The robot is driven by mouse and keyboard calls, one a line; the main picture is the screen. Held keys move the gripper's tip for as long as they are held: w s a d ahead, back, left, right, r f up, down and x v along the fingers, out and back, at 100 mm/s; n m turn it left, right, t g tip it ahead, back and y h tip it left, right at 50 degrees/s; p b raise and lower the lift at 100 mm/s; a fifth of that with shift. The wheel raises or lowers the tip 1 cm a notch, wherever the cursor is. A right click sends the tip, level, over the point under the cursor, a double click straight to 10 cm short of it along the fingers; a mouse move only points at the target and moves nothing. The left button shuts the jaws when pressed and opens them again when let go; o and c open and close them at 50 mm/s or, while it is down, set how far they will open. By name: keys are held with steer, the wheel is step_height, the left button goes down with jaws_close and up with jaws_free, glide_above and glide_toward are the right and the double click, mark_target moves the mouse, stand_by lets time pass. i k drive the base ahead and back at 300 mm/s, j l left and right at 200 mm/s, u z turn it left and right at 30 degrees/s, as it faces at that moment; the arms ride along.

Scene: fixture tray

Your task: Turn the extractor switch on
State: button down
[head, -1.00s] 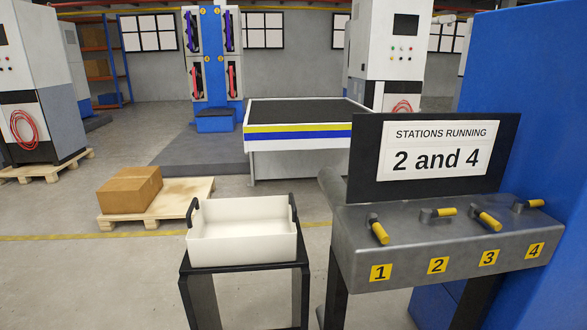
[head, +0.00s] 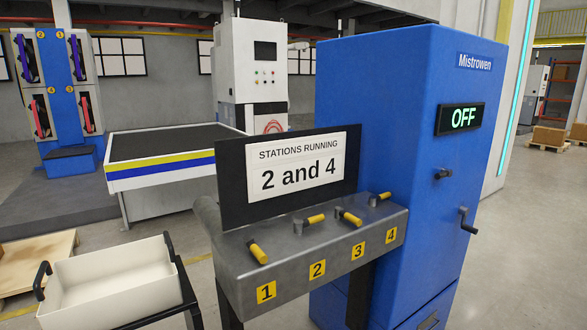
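A tall blue cabinet (head: 400,110) labelled "Mistrowen" stands right of centre. Its display (head: 460,118) reads "OFF" in pale green letters. Below the display is a small dark switch knob (head: 443,174) on the cabinet's front. A dark crank handle (head: 467,221) sits lower, near the cabinet's right edge. Neither carries a readable label, so I cannot tell for sure which is the extractor switch. My gripper is not in view.
A grey bench (head: 232,262) with several yellow-tipped levers, numbered 1 to 4, adjoins the cabinet's left side. Its sign (head: 298,174) reads "STATIONS RUNNING 2 and 4". A white bin (head: 112,284) on a black stand is at lower left. Open floor (head: 510,255) lies right of the cabinet.

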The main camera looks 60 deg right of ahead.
mark_target(445, 172)
steer(key=z, duration=2.15)
